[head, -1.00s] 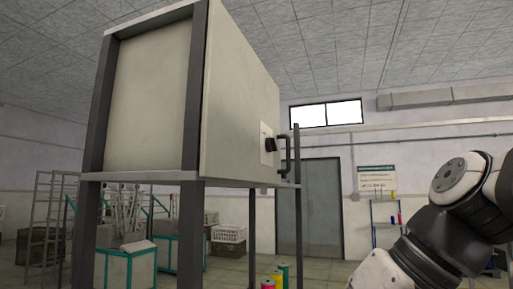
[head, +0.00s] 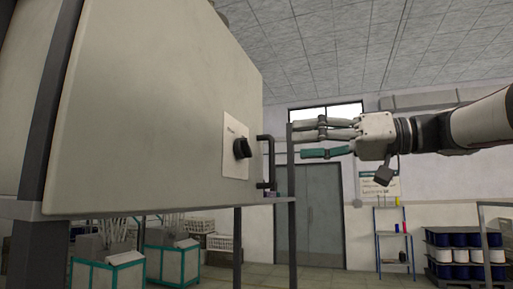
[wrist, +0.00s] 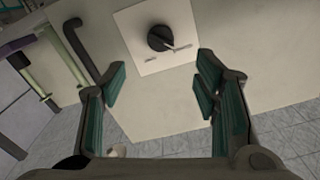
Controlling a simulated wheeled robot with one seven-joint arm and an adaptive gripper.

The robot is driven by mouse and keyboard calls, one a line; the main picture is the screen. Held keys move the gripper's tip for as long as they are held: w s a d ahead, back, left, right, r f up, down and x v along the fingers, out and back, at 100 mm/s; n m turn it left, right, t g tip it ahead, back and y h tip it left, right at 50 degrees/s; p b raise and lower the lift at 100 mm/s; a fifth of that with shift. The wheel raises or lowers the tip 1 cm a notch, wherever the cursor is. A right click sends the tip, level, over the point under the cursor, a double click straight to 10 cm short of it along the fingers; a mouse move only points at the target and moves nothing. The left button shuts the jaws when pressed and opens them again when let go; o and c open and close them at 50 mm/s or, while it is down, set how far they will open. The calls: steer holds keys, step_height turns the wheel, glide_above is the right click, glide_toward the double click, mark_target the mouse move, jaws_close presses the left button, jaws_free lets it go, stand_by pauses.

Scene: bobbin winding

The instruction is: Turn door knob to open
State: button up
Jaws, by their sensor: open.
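The black door knob (head: 242,148) sits on a white plate (head: 231,165) on the front of a large pale cabinet (head: 150,120). In the wrist view the knob (wrist: 160,38) is ahead of my gripper (wrist: 160,85), above the gap between the fingers, with a light pointer mark on it. My gripper is open and empty, with teal finger pads spread apart. In the head view my gripper (head: 310,140) reaches in from the right, apart from the knob. A black bar handle (head: 266,162) stands beside the knob; it also shows in the wrist view (wrist: 85,50).
A dark frame post (head: 291,220) stands right of the handle. A grey door (head: 322,215) is in the back wall. Shelves with spools (head: 465,255) stand at the right. Teal-edged bins (head: 107,272) stand behind the cabinet at lower left.

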mark_target(250, 148)
steer(key=p+x, duration=0.3)
steer(key=x, duration=0.8)
steer(key=shift+a+f, duration=0.1)
steer(key=shift+a, duration=0.15)
steer(key=c, duration=1.1)
